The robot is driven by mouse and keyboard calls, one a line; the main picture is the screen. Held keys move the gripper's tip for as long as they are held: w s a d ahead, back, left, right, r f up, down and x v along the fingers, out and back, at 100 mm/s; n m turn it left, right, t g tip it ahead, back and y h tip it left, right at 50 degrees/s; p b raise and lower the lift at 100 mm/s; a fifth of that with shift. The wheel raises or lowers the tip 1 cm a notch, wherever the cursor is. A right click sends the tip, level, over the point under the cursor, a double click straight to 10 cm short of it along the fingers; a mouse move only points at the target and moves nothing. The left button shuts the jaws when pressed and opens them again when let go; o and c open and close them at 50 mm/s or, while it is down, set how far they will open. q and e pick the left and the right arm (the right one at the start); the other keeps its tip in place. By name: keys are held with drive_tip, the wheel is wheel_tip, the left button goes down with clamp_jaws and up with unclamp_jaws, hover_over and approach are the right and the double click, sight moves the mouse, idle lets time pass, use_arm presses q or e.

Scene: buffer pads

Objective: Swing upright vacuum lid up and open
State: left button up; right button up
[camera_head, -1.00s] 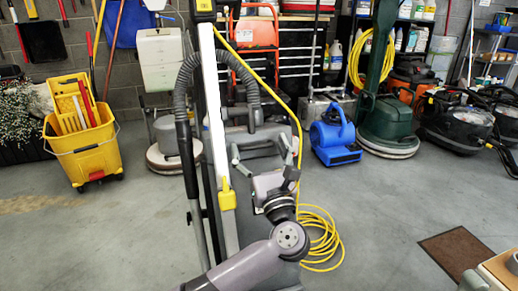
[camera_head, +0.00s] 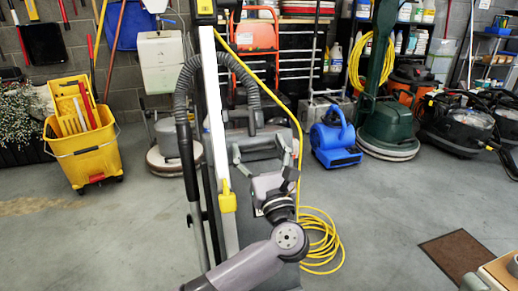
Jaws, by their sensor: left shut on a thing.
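The upright vacuum (camera_head: 217,130) stands in the centre, with a tall pale handle, a grey hose and a yellow clip. Its grey body and lid (camera_head: 258,143) are low behind the handle, partly hidden by my gripper. My left gripper (camera_head: 262,146) reaches up from the bottom centre, its fingers at the grey lid area and shut on it. The exact contact is small and partly hidden, and I cannot tell how far the lid is raised. My right gripper is not seen.
A yellow cord (camera_head: 322,245) is coiled on the floor right of the vacuum. A yellow mop bucket (camera_head: 85,152) stands left, a blue blower (camera_head: 335,140) and a green floor machine (camera_head: 388,125) right. The floor at front left is clear.

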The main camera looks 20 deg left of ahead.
use_arm(q)
drive_tip(key=shift+d, duration=0.1)
drive_tip(key=c, duration=0.3)
drive_tip(key=shift+w+r+p, duration=0.25)
drive_tip(key=shift+r+p, duration=0.3)
drive_tip(key=shift+r, duration=0.15)
drive_tip(key=shift+w+a+r+p, duration=0.35)
drive_tip(key=shift+a+r+p, duration=0.05)
drive_tip(key=shift+r, duration=0.05)
drive_tip(key=o, duration=1.4)
drive_tip(key=shift+d, duration=0.1)
drive_tip(key=v, duration=1.2)
